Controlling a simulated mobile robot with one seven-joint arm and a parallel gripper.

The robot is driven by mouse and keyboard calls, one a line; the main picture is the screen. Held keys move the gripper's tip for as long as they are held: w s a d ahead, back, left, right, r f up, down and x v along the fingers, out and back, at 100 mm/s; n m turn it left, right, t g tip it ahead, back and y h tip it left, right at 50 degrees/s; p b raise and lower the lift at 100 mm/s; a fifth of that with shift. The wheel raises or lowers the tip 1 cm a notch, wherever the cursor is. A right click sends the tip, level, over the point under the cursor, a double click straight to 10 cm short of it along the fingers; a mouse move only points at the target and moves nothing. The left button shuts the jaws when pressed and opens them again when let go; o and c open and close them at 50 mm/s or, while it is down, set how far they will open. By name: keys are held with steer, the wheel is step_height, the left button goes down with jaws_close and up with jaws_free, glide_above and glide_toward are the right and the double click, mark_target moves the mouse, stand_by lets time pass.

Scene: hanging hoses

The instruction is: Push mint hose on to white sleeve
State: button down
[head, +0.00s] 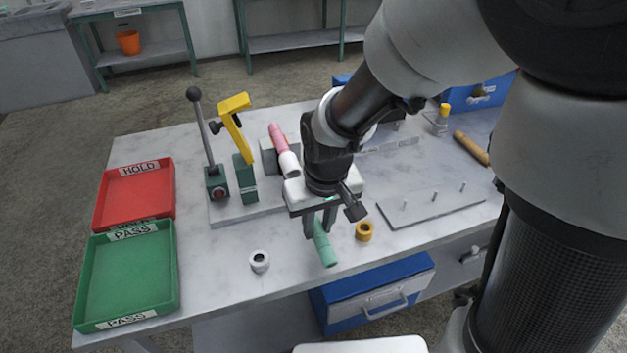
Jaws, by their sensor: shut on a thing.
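The mint hose (325,248) is a short tube between the fingers of my gripper (319,226), which is shut on it. Its lower end points toward the front edge of the table, and its upper part is hidden by the gripper. The white sleeve (289,165) is a short tilted cylinder at the near end of a pink piece (278,138) in the bench fixture. It is up and left of my gripper, and the hose is apart from it. A separate short white ring (259,261) lies on the table to the left of the hose.
A yellow-handled clamp (234,116) and a black-knobbed lever (202,130) stand left of the sleeve. An orange-yellow ring (364,231) lies right of the hose. A pegged plate (432,207) is farther right. Red (134,194) and green (128,275) trays occupy the left side.

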steer(key=shift+w+a+r+p, duration=0.15)
steer(key=shift+w+a, duration=0.15)
steer(key=shift+w, duration=0.65)
steer(key=shift+w+a+r+p, duration=0.2)
steer(key=shift+w+a, duration=0.05)
steer(key=shift+w, duration=0.65)
steer(key=shift+w+a+r+p, duration=0.15)
steer(key=shift+w+a, duration=0.15)
steer(key=shift+w, duration=0.65)
steer(key=shift+w+a+r+p, duration=0.15)
steer(key=shift+w+a, duration=0.05)
steer(key=shift+w, duration=0.4)
steer(key=shift+w+a+r+p, duration=0.1)
steer(key=shift+w+a+p, duration=0.1)
steer(key=shift+w, duration=0.35)
steer(key=shift+w+a+r+p, duration=0.15)
steer(key=shift+w, duration=0.45)
stand_by(1.5)
steer(key=c, duration=1.4)
jaws_free()
steer(key=shift+c, duration=0.2)
steer(key=s+r+p, duration=0.3)
steer(key=r, duration=1.4)
steer(key=shift+d, duration=0.45)
